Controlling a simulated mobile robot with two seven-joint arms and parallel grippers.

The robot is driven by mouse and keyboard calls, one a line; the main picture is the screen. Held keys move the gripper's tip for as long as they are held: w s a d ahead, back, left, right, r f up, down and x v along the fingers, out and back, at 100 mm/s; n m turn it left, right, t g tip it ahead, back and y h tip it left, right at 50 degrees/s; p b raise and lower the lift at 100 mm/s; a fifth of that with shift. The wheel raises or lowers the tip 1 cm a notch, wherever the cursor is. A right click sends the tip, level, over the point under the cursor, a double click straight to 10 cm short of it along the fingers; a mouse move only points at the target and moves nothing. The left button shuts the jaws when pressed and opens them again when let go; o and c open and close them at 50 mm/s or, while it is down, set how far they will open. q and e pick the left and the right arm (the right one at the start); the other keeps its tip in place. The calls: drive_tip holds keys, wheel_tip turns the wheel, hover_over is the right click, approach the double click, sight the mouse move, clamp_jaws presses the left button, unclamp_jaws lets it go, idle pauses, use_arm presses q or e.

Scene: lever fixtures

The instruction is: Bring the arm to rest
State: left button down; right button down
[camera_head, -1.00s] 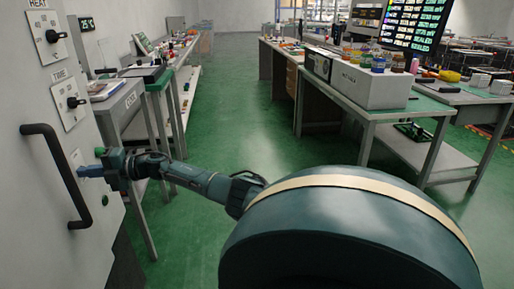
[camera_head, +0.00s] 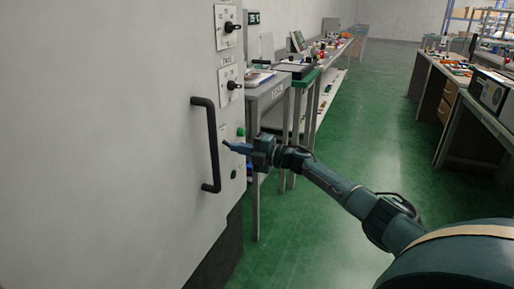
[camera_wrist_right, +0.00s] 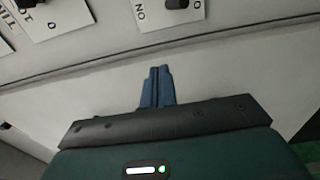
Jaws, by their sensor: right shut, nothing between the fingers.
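My right arm reaches in from the lower right in the head view. Its gripper (camera_head: 228,145) points left at the pale cabinet (camera_head: 130,130), just right of the black handle (camera_head: 207,145). The blue fingers are together with nothing between them. In the wrist view the shut fingers (camera_wrist_right: 160,70) point up at a white plate (camera_wrist_right: 160,13) with a dark lever and upside-down lettering. I cannot tell whether the fingertips touch the panel. My left gripper is not in view.
Two dark levers on white plates, an upper one (camera_head: 232,27) and a lower one (camera_head: 232,86), sit above the gripper. A green button (camera_head: 240,131) is close by. Benches stand behind the cabinet and at right. Green floor (camera_head: 350,130) is open between them.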

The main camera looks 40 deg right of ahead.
use_arm(q)
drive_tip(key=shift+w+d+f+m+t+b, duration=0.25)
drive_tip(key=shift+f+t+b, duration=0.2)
drive_tip(key=shift+b, duration=0.5)
use_arm(e)
drive_tip(key=s+d, duration=0.2)
drive_tip(key=d, duration=0.8)
drive_tip(key=shift+s+f, duration=0.2)
drive_tip(key=shift+s, duration=0.15)
